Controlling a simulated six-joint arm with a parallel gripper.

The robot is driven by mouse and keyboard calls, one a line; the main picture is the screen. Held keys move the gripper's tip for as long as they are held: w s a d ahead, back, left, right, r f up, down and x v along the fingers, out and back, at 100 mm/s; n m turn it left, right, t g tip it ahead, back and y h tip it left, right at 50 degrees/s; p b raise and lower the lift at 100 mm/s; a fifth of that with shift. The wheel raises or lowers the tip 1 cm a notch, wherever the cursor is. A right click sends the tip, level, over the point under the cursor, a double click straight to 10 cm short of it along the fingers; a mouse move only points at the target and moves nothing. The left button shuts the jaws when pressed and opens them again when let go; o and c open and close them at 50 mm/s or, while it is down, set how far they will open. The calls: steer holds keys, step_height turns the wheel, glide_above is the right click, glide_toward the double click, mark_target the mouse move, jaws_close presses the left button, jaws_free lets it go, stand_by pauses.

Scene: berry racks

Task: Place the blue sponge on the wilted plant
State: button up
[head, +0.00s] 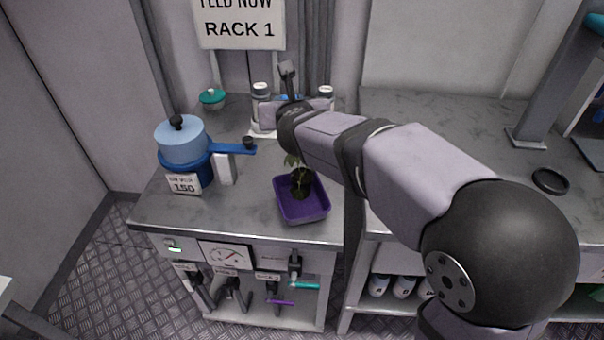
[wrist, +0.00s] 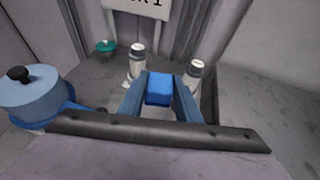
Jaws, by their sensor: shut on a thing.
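The wilted plant (head: 301,183) has drooping dark leaves and stands in a purple tray (head: 288,213) near the front of the left counter. My gripper (wrist: 159,82) is shut on the blue sponge (wrist: 158,90), which sits between its two fingers in the wrist view. In the head view my gripper is behind the plant, between two white bottles, and my arm hides most of it and the sponge. The plant is not visible in the wrist view.
White bottles (head: 261,92) (head: 325,93) stand at the back, one on each side of my gripper. A blue pot (head: 181,137) with a handle and a white block (head: 224,168) are at left. A teal-lidded dish (head: 212,98) is behind. A black ring (head: 550,181) lies on the right counter.

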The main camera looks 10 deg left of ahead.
steer(key=s+a, duration=0.4)
steer(key=s, duration=0.2)
steer(key=m+h, duration=0.2)
steer(key=h, duration=0.1)
glide_above(301, 178)
step_height(301, 178, down, 3)
steer(key=shift+f+b, duration=0.9)
steer(key=shift+f, duration=4.3)
steer(key=shift+f+b, duration=0.2)
steer(key=shift+b, duration=0.1)
steer(key=o, duration=1)
steer(key=shift+r, duration=0.1)
steer(key=shift+r, duration=0.1)
steer(key=shift+r+p, duration=0.15)
steer(key=shift+p, duration=0.2)
steer(key=v, duration=1.2)
steer(key=shift+f, duration=0.25)
